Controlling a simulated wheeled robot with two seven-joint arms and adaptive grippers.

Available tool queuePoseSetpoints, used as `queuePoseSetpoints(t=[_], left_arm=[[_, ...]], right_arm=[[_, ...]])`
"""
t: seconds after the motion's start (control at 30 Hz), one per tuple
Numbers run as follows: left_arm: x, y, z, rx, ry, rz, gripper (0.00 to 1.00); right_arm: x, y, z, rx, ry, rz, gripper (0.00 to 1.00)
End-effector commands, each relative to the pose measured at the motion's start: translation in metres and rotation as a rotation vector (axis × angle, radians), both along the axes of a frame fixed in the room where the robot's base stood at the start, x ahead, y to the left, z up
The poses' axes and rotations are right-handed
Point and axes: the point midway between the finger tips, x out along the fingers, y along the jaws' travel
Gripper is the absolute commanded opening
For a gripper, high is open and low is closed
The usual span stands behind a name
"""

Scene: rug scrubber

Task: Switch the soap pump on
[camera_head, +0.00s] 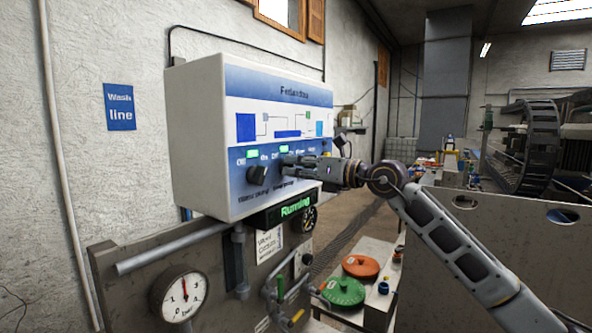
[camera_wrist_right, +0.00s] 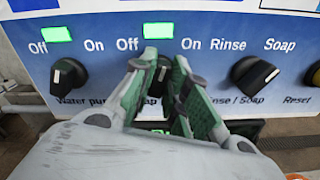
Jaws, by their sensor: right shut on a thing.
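The control box (camera_head: 190,130) has a row of black knobs on its blue and white front. The soap pump knob (camera_wrist_right: 163,74), second from the left with Off and On beside it, sits between the fingers of my right gripper (camera_wrist_right: 160,88). The gripper is shut on this knob; its arm comes in from the right in the head view (camera_head: 290,164). A pale mark shows on the knob, but its exact setting is hard to tell. The green lamp (camera_wrist_right: 158,31) above it is lit. My left gripper is not in view.
The water pump knob (camera_wrist_right: 69,76) is close on the left, under a lit green lamp (camera_wrist_right: 57,34). The Rinse/Soap knob (camera_wrist_right: 253,75) is close on the right. Below the box are a "Running" display (camera_head: 295,207), a pressure gauge (camera_head: 181,295) and pipes.

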Motion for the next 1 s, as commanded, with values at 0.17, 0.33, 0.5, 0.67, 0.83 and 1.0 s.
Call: queuePoseSetpoints(t=[0.17, 0.33, 0.5, 0.67, 0.83, 1.0], left_arm=[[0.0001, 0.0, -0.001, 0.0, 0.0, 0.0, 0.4], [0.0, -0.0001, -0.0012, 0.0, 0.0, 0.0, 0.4], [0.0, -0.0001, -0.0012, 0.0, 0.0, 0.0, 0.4], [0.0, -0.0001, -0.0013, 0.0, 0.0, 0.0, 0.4], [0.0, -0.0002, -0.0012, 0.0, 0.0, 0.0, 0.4], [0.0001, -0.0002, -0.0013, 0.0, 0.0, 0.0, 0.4]], right_arm=[[0.0008, -0.001, 0.0002, 0.062, 0.092, -0.001, 0.0], [0.0012, -0.0013, 0.0001, 0.104, 0.154, -0.001, 0.0], [0.0013, -0.0014, -0.0001, 0.127, 0.188, -0.001, 0.0], [0.0014, -0.0014, 0.0, 0.134, 0.199, -0.001, 0.0], [0.0014, -0.0014, 0.0, 0.135, 0.201, -0.001, 0.0], [0.0014, -0.0013, -0.0001, 0.135, 0.201, -0.001, 0.21]])
